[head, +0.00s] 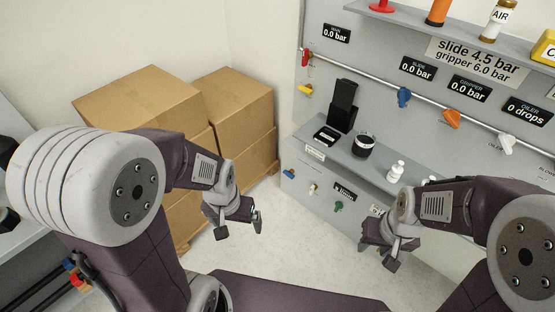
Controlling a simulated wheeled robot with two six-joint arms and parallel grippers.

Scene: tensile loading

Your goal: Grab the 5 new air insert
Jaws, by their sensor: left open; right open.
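A white and gold cylinder labelled AIR (500,20) stands on the upper grey shelf at the top right. I cannot tell whether it is the air insert, and I see no label with a 5 on it. My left gripper (239,226) hangs open and empty over the floor, left of the panel and far below that shelf. My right gripper (385,252) is open and empty in front of the lower part of the panel, well below the AIR cylinder. Neither gripper touches anything.
An orange cylinder (438,12), a red part (382,6) and a yellow box (545,47) share the upper shelf. The panel carries coloured valves and pressure displays. A lower shelf holds a black stand (342,105), a dark round pot (362,146) and small white bottles (396,171). Cardboard boxes (140,103) stand at left.

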